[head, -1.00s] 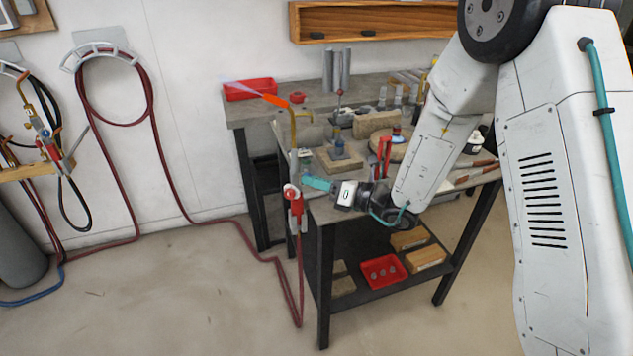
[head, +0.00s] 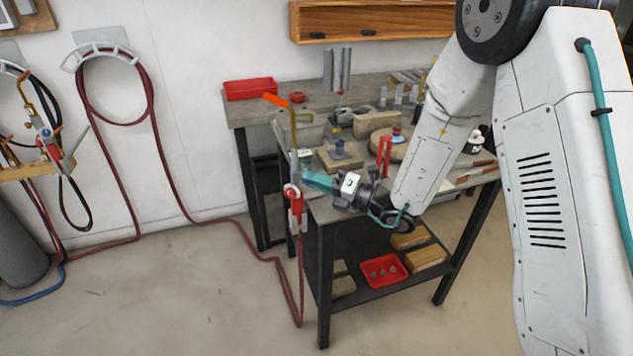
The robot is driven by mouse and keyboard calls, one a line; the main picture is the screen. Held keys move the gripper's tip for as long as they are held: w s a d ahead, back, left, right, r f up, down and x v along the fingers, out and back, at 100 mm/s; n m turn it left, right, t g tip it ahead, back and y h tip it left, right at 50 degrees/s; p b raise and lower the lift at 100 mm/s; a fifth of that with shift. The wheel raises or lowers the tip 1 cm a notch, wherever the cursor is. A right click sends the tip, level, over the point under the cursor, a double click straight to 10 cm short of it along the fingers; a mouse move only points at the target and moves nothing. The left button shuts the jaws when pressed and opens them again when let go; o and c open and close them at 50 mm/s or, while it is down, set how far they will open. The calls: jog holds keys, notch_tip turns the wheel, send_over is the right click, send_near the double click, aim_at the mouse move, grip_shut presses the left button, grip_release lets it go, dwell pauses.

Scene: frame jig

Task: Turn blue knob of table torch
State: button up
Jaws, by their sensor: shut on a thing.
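The table torch (head: 293,135) stands upright at the front left corner of the workbench.
The workbench (head: 320,215) carries wood blocks, a red clamp-like tool (head: 384,155) and other tools close behind my gripper. A red hose (head: 299,290) hangs from the torch to the floor. A second torch (head: 48,140) hangs at the left wall.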

jog(key=o, duration=1)
jog(key=v, duration=0.8)
